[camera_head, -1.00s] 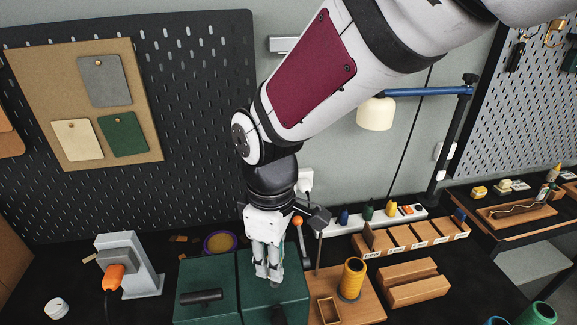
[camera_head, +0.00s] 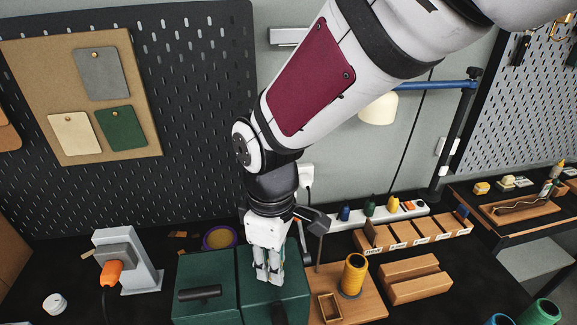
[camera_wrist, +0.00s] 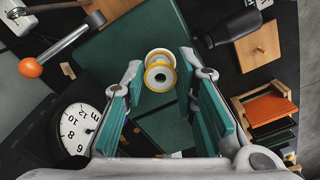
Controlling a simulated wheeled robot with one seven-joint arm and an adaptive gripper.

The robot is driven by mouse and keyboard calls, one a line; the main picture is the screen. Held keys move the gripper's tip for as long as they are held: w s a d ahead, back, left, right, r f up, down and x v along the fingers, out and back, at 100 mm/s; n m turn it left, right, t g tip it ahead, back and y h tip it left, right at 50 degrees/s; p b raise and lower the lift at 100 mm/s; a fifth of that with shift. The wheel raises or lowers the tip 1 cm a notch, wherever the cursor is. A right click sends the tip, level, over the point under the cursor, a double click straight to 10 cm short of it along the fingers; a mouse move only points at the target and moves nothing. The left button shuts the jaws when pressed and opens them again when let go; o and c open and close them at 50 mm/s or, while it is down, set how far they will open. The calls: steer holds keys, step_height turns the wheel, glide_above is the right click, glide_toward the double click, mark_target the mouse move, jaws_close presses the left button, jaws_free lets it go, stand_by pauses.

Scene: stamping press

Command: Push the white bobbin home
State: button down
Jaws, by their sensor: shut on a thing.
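The white bobbin (camera_wrist: 160,75) has yellow rims and a dark centre hole. In the wrist view it lies between my fingertips, over the dark green box. My gripper (camera_head: 268,278) points down over the right half of the green box (camera_head: 245,292) in the head view. It is shut on the bobbin; both teal-padded fingers also show in the wrist view (camera_wrist: 161,72). In the head view the fingers hide the bobbin. How deep the bobbin sits, and what lies beneath it, cannot be told.
A white dial (camera_wrist: 80,128) and an orange knob (camera_wrist: 30,67) are close by in the wrist view. A yellow spool (camera_head: 353,275) stands on a wooden board to the right. A grey stand (camera_head: 128,262) is left.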

steer(key=shift+f+b, duration=0.3)
steer(key=shift+f, duration=0.6)
steer(key=c, duration=1.2)
jaws_free()
steer(key=shift+r, duration=0.1)
step_height(320, 180, up, 12)
steer(key=s+d+r+m+t, duration=0.2)
steer(key=d+m, duration=0.5)
steer(key=d, duration=0.4)
steer(key=s+d+r+m+t, duration=0.3)
steer(key=d+m, duration=0.4)
steer(key=d, duration=0.5)
steer(key=shift+s+d+m+t, duration=0.2)
steer(key=shift+s+m+t, duration=0.15)
steer(key=shift+s, duration=0.2)
